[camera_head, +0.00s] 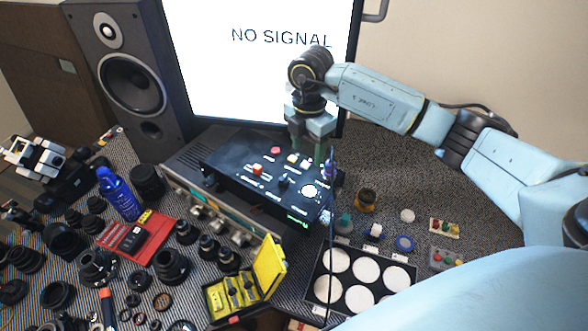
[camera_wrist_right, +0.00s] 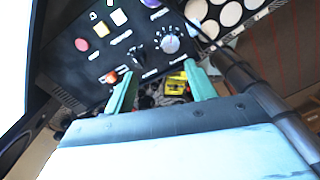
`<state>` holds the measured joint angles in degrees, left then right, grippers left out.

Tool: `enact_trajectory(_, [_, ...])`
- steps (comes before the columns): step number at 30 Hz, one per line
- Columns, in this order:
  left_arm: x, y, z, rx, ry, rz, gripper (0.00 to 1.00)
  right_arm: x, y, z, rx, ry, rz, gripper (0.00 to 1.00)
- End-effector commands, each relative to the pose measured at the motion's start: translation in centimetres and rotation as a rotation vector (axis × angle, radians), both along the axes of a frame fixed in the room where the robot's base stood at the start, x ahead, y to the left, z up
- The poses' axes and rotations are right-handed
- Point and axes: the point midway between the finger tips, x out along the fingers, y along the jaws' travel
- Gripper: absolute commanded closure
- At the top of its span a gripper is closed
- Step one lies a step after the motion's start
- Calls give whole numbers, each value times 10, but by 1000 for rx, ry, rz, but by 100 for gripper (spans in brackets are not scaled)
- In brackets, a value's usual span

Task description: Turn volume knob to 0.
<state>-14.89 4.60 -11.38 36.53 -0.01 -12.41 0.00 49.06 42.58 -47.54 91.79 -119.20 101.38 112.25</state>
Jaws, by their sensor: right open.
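The black control panel (camera_head: 262,180) lies in front of the monitor, with several buttons and knobs on its top. A silver dial knob (camera_head: 309,191) sits near its right end; in the right wrist view this round knob (camera_wrist_right: 168,43) has white marks around it. A black knob (camera_head: 284,181) is beside it, also in the right wrist view (camera_wrist_right: 141,75). I cannot read which label says volume. My right gripper (camera_head: 310,158) is open and empty above the panel. In the right wrist view its green fingers (camera_wrist_right: 159,70) are apart, short of the silver knob.
The monitor (camera_head: 262,60) stands close behind the panel, with a speaker (camera_head: 130,75) to its left. A black tray of white discs (camera_head: 318,285) lies at the front right. An open yellow case (camera_head: 268,265) and several lenses crowd the front left.

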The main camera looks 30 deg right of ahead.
Motion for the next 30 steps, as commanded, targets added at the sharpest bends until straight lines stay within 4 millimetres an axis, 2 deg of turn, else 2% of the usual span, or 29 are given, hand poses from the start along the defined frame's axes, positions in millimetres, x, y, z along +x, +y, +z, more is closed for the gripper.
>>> enact_trajectory(1, [14, 0, 2, 0, -20, 1, 64, -1, -1, -4, -3, 5, -2, 44])
enact_trajectory(2, [17, 0, 3, -2, -26, 1, 64, -2, -1, -7, -4, 6, -2, 44])
enact_trajectory(4, [8, 0, 5, -1, -14, 1, 64, -2, -1, -17, -3, 8, -2, 44])
enact_trajectory(9, [-65, 4, 7, 8, 100, 0, 64, -3, 0, -51, -1, 7, -1, 44])
enact_trajectory(11, [-78, 4, 9, 10, 119, -1, 64, -3, 0, -64, 0, 7, 1, 44])
enact_trajectory(14, [-71, 4, 11, 9, 109, -2, 64, -4, 0, -85, 0, 7, 0, 44])
enact_trajectory(18, [-38, 1, 14, 3, 56, -2, 64, -4, 0, -110, 1, 6, 0, 44])
enact_trajectory(21, [-25, 0, 15, 1, 36, -2, 64, -3, 1, -121, 1, 4, 2, 44])
enact_trajectory(30, [-37, 1, 15, 3, 55, -2, 64, -3, 0, -132, 1, 1, 3, 44])
